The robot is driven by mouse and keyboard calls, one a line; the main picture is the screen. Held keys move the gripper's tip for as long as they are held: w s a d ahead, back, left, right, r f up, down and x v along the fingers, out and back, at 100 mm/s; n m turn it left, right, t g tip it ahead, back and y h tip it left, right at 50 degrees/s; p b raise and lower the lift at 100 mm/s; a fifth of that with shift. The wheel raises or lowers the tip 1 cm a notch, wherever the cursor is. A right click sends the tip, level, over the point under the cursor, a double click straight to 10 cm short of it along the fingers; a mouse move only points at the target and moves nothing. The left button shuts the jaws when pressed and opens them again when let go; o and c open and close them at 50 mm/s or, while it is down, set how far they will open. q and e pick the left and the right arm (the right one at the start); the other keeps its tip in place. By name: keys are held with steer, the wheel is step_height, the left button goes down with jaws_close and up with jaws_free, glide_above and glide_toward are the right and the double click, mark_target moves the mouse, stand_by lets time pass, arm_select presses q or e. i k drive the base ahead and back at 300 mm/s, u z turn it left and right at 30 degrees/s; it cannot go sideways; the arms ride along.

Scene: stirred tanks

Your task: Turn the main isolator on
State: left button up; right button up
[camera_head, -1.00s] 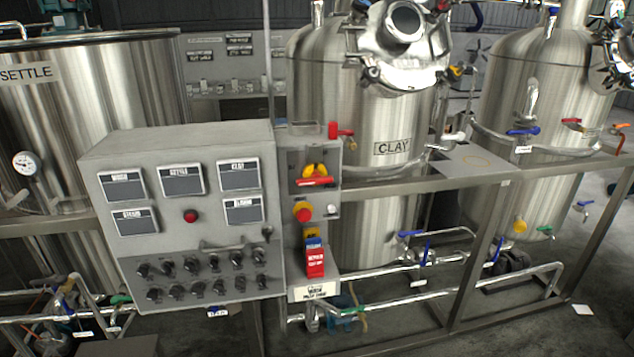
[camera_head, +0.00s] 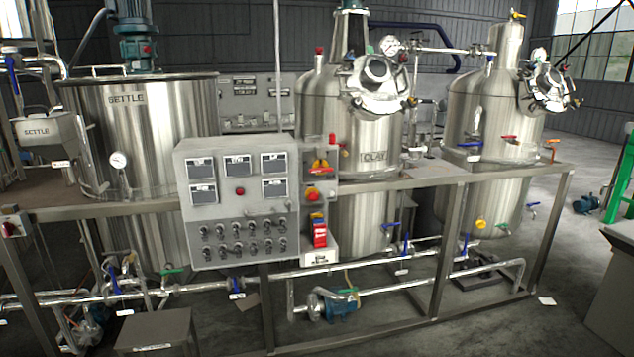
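A rotary switch with a red handle on a yellow plate (camera_head: 320,167) sits at the upper part of the narrow strip on the right of the grey control panel (camera_head: 190,235). It looks like the main isolator. Its handle looks roughly horizontal, but it is small here and I cannot read its markings. Below it is a red mushroom button on yellow (camera_head: 312,194). Neither of my grippers is in view.
A SETTLE tank (camera_head: 180,140) stands behind the panel at left, and a CLAY tank (camera_head: 375,130) at right. A steel frame (camera_head: 480,177) with pipes runs along the front. A grey box with a red knob (camera_head: 14,228) is at far left. A low step (camera_head: 155,330) stands in front.

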mark_target(319, 168)
steer(key=z, duration=0.7)
steer(key=i, duration=1.1)
steer(key=z, duration=0.05)
